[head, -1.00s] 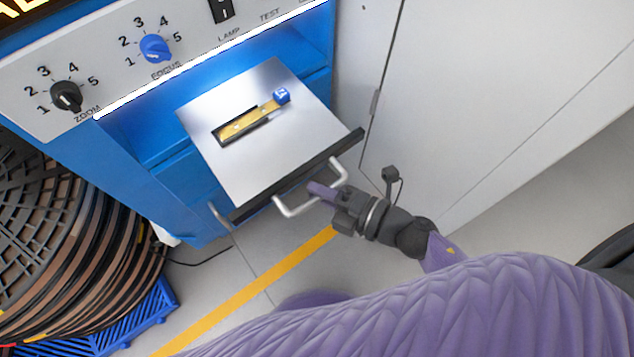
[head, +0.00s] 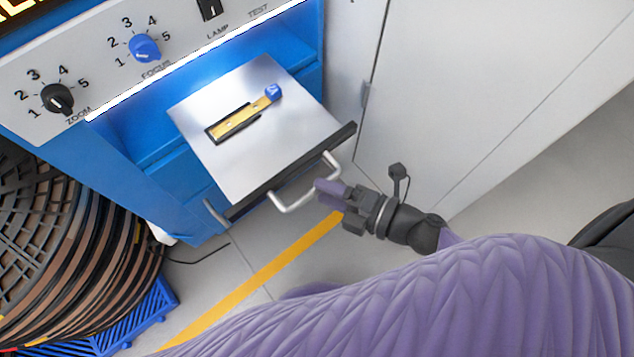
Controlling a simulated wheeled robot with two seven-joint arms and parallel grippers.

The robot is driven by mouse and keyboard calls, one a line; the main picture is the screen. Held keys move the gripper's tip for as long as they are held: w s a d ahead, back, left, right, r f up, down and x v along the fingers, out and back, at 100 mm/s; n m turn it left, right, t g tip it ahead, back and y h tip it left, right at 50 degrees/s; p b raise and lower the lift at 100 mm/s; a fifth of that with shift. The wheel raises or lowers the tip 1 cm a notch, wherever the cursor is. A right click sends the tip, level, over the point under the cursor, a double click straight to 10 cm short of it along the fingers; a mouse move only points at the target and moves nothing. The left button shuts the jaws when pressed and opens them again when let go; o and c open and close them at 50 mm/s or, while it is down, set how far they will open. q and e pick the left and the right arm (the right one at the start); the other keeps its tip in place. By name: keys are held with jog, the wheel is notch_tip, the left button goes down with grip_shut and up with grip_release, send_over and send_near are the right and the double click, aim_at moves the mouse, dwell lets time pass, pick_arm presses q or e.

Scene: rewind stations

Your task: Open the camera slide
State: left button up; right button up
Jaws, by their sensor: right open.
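The camera slide (head: 245,165) is a silver metal plate that stands out from the blue cabinet, with a black front edge and a pale bar handle (head: 287,205). A slot in its top holds a yellow strip (head: 238,122) with a small blue block (head: 273,91) at its far right end. My left gripper is not in view.
The control panel above has a black zoom knob (head: 57,98), a blue focus knob (head: 145,47) and a lamp switch (head: 209,8). Stacked reels (head: 60,250) sit on a blue pallet (head: 140,315) at left. A grey cabinet (head: 470,80) stands right.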

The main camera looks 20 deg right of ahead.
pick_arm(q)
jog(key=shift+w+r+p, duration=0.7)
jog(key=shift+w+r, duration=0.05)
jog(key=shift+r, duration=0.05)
pick_arm(e)
jog(key=v, duration=0.7)
jog(key=shift+s, duration=0.15)
jog(key=shift+d+r, duration=0.15)
